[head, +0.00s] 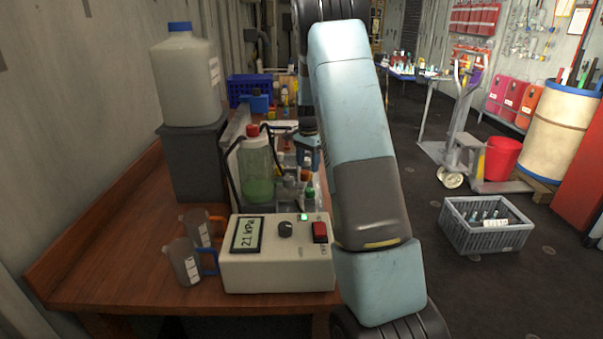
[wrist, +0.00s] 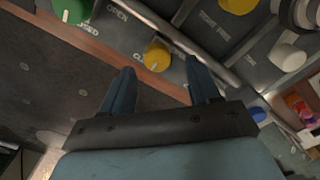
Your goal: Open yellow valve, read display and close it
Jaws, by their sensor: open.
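A yellow valve knob (wrist: 157,55) shows in the wrist view on a dark panel with OPEN and CLOSED lettering near it. My gripper (wrist: 159,66) is open, its two blue fingers on either side of the knob in the picture. I cannot tell whether they touch it or how far off it is. The knob's turn position is unclear. In the head view the display (head: 247,234) on a white box (head: 280,270) reads 21 kPa. My arm hides my gripper and the valve there.
A green knob (wrist: 72,8), a second yellow knob (wrist: 238,4) and a white knob (wrist: 288,57) surround the valve. On the wooden bench (head: 120,235) stand a large jug (head: 187,80), a green-liquid bottle (head: 257,170) and two beakers (head: 183,262). A grey crate (head: 487,235) lies on the floor.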

